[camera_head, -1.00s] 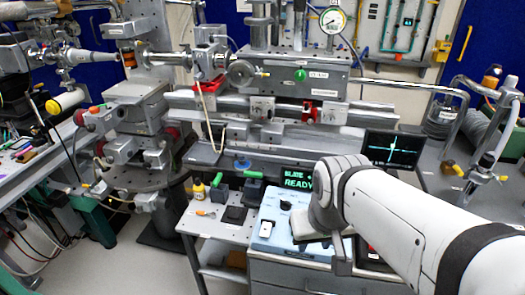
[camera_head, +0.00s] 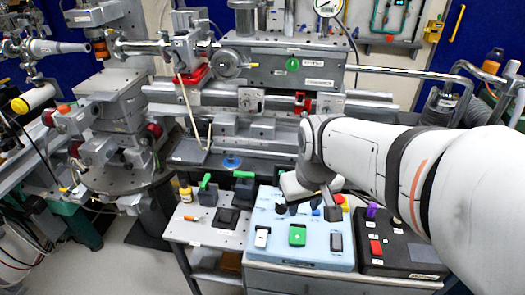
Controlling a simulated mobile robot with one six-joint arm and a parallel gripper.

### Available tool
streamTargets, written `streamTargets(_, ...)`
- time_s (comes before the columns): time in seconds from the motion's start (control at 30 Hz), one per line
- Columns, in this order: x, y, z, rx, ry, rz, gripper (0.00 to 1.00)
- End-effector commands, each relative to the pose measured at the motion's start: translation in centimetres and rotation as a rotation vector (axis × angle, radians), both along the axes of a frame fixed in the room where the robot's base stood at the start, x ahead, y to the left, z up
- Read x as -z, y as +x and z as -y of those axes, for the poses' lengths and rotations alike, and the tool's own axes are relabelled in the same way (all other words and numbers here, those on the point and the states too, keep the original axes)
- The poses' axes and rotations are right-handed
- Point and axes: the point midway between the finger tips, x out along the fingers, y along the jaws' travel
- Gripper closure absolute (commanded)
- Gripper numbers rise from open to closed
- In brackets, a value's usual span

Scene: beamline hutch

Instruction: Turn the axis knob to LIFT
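The light-blue control panel (camera_head: 270,256) stands on the bench in the lower middle. It carries a white switch (camera_head: 262,237), a green button (camera_head: 297,235) and a dark rocker (camera_head: 336,242). My gripper (camera_head: 306,208) is over the panel's back part, reaching in from the right. Small dark shapes show under it, and I cannot tell which are knobs and which are fingertips. The axis knob and its LIFT label cannot be made out; my gripper and arm cover part of that area. Whether my gripper is open or touching a knob cannot be told.
A red-and-yellow button (camera_head: 342,202) is close to the right of my gripper. A black box (camera_head: 405,250) with a purple knob (camera_head: 372,210) and red button (camera_head: 376,247) stands right of the panel. Green-handled items (camera_head: 206,190) and a yellow bottle (camera_head: 185,191) stand left.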

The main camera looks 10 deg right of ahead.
Motion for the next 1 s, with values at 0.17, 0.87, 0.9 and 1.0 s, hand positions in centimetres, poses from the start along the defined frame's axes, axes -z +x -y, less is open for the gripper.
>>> streamTargets(0.17, 2.3, 6.1, 0.0, -0.192, -0.03, -0.075, 0.65)
streamTargets(0.87, 12.9, 16.9, 0.1, -0.601, -0.056, -0.199, 0.65)
streamTargets(0.9, 13.5, 16.8, 0.1, -0.601, -0.056, -0.199, 0.65)
streamTargets(1.0, 15.2, 16.8, 0.0, -0.601, -0.056, -0.2, 0.65)
